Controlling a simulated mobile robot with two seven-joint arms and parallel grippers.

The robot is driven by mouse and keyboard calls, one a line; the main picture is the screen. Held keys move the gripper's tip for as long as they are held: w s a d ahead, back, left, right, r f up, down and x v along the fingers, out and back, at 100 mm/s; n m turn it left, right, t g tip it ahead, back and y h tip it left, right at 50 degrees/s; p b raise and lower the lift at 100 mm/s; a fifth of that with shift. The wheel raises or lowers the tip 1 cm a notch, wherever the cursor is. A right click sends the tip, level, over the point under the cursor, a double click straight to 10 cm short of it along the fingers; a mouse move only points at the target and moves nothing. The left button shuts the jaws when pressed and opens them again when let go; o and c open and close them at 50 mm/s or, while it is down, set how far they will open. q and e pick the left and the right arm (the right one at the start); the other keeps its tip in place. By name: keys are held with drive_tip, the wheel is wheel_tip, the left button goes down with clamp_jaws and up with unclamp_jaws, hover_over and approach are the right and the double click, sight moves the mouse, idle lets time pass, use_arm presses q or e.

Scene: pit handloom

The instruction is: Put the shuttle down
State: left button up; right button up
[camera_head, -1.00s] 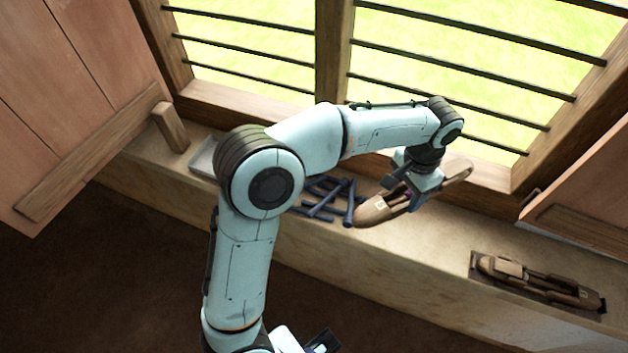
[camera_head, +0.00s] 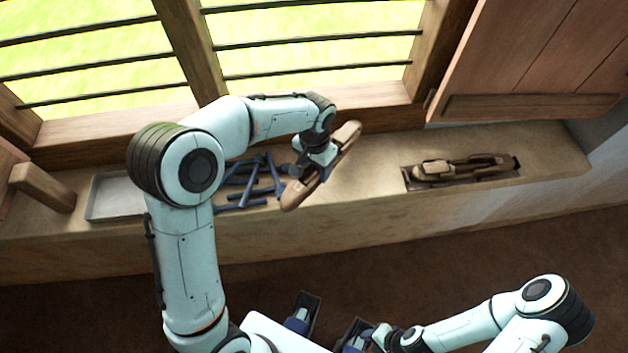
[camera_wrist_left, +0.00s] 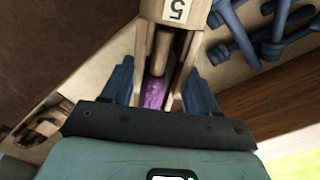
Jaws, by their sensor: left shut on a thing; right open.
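A long brown wooden shuttle (camera_head: 297,193) with pointed ends is held over the ledge (camera_head: 355,205) below the window. My left gripper (camera_head: 318,168) is shut on its middle. It slants in the head view, near end at lower left. Whether it touches the ledge, I cannot tell. In the left wrist view the shuttle (camera_wrist_left: 178,12) runs between the fingers, with a label "5" and purple yarn inside. My right gripper (camera_head: 358,338) is low at the bottom of the head view, open and away from the ledge.
Several dark blue bobbins (camera_head: 245,180) lie just left of the shuttle. A pale tray (camera_head: 100,200) sits further left. Brown shuttles (camera_head: 460,168) lie in a dark recess or holder to the right. Bare ledge lies between it and the held shuttle. Window bars stand behind.

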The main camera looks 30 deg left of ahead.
use_arm(q)
drive_tip(key=shift+f+b, duration=0.3)
drive_tip(key=shift+f, duration=3.2)
drive_tip(key=shift+f, duration=0.1)
drive_tip(key=o, duration=1.2)
drive_tip(key=shift+o, duration=0.2)
